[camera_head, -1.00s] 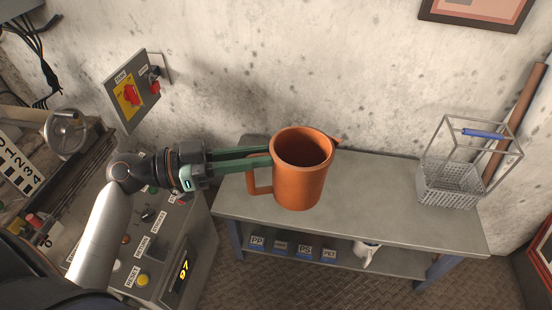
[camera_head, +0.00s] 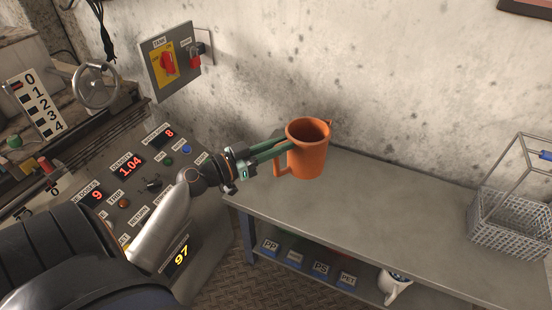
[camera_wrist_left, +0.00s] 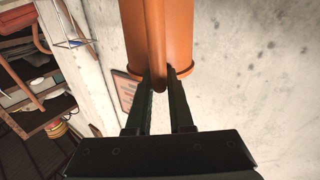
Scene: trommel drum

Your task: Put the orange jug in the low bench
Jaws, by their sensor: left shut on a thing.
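The orange jug (camera_head: 309,160) is upright at the left end of the low bench (camera_head: 360,200), near the wall. The bench has a grey top and blue legs. I cannot tell whether the jug's base touches the top or hangs just above it. My left gripper (camera_head: 272,150) reaches in from the left and is shut on the jug's handle side. In the left wrist view the fingers (camera_wrist_left: 162,95) lie on both sides of the orange handle (camera_wrist_left: 158,45). My right gripper is not in view.
A wire basket (camera_head: 510,225) with a blue grip stands at the bench's right end. The bench top between is clear. The lower shelf holds labelled bins (camera_head: 320,270) and a white vessel (camera_head: 393,288). A control panel (camera_head: 130,185) stands left; the wall is behind.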

